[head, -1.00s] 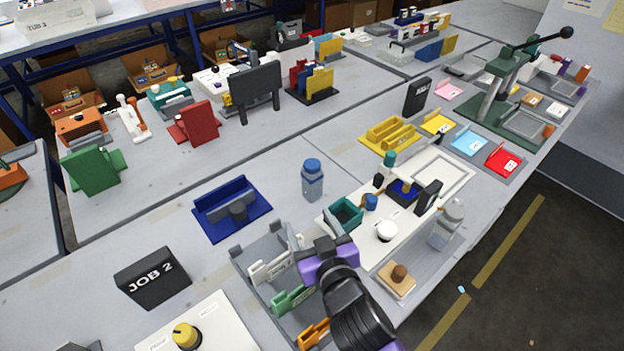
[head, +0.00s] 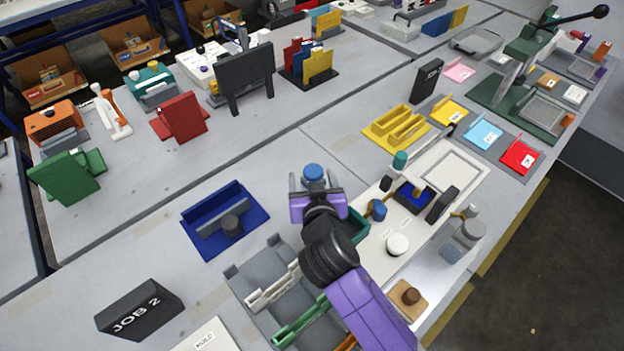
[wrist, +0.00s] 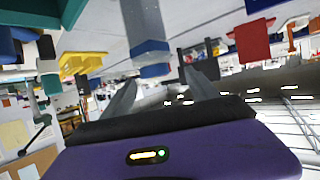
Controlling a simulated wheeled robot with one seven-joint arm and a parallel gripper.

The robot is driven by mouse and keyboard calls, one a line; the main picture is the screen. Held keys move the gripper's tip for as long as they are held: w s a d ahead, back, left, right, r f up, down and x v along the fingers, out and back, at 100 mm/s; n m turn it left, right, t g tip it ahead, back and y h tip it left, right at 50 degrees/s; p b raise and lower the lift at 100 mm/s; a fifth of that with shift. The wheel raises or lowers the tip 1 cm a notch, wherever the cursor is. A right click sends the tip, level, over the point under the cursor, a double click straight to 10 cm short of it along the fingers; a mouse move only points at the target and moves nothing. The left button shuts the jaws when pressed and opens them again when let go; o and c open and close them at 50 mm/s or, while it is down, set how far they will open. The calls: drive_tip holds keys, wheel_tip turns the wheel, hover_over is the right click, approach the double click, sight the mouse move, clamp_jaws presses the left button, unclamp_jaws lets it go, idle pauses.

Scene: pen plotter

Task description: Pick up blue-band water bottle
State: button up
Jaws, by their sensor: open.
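The water bottle (head: 313,173) stands upright on the bench, and only its blue cap shows clearly in the head view. My gripper (head: 314,186) hides its body there. In the wrist view, which is upside down, the bottle (wrist: 142,22) shows its pale grey body, a blue band and a blue cap. My gripper (wrist: 159,78) is open and empty, its two fingers pointing towards the bottle. The cap appears between the fingertips in the picture; whether they reach around the bottle I cannot tell.
A blue tray (head: 257,232) lies left of the bottle. A teal bin (head: 356,224) and a white board (head: 405,236) are close on the right. A grey tray (head: 244,290) with slotted parts is in front. A clear grey bottle (head: 463,241) stands further right.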

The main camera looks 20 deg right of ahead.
sight(312, 166)
drive_tip(key=shift+x, duration=0.95)
drive_tip(key=p+x, duration=0.1)
drive_tip(key=x, duration=0.2)
drive_tip(key=shift+w+d+f+p, duration=0.1)
drive_tip(key=shift+w+d+p, duration=0.25)
drive_tip(key=shift+d, duration=0.15)
drive_tip(key=shift+w+d+f, duration=0.2)
drive_tip(key=shift+w+f, duration=0.2)
drive_tip(key=shift+w, duration=0.15)
clamp_jaws()
